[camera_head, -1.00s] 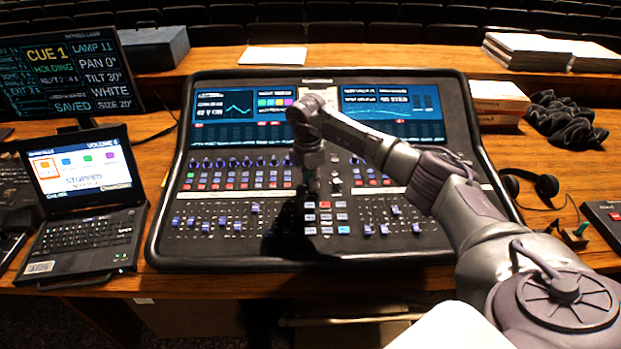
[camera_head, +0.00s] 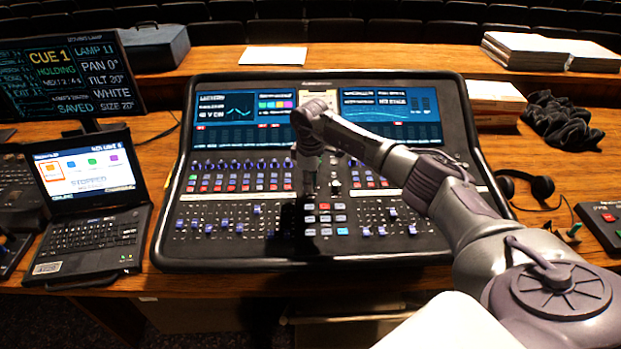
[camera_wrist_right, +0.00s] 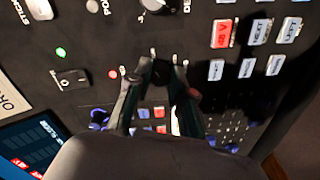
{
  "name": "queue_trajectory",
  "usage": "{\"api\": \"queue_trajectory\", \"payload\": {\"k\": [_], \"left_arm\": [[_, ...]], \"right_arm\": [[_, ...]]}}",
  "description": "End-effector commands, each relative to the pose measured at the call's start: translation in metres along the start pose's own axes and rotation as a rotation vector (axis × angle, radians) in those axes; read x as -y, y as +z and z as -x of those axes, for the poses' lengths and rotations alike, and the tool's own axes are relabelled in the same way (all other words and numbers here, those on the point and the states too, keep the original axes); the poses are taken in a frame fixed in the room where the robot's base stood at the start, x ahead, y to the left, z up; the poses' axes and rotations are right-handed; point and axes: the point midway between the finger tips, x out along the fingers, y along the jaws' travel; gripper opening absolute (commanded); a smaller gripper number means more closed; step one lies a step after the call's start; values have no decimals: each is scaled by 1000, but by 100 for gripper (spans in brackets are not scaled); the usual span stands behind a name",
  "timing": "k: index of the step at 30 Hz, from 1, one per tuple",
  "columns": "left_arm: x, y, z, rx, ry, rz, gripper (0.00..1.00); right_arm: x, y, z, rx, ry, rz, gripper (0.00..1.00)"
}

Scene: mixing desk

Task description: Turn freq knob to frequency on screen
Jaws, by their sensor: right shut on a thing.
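The mixing desk (camera_head: 270,255) fills the middle of the head view, with its screens (camera_head: 385,115) along the top. Small screen text is too blurred to read. My right gripper (camera_head: 309,192) points down at the control panel, right of the middle knob rows. In the right wrist view my right gripper (camera_wrist_right: 162,72) has its two fingers close together at the panel, shut on a small knob that is mostly hidden between the fingertips. No freq label is readable there. My left gripper is not in view.
A laptop (camera_head: 88,232) and a cue monitor (camera_head: 68,75) stand at left. Headphones (camera_head: 530,185), a dark cloth (camera_head: 562,125) and a red-button box (camera_head: 605,222) lie at right. In the wrist view another knob (camera_wrist_right: 160,5) and lit buttons (camera_wrist_right: 222,34) sit nearby.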

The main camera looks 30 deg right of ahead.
Motion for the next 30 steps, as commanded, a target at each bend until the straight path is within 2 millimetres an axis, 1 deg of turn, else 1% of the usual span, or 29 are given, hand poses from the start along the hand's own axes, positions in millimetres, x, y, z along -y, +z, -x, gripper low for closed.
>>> {"api": "queue_trajectory", "payload": {"k": [1,6,12,29,30], "left_arm": [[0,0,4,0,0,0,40],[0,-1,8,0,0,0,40],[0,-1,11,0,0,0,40],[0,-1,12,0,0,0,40],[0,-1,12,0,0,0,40]], "right_arm": [[-2,-1,4,-5,3,-34,0],[-2,0,3,-8,1,-126,0],[-2,0,2,-11,0,-191,0],[-2,0,2,-13,0,-216,0],[-2,0,2,-13,0,-216,28]]}}
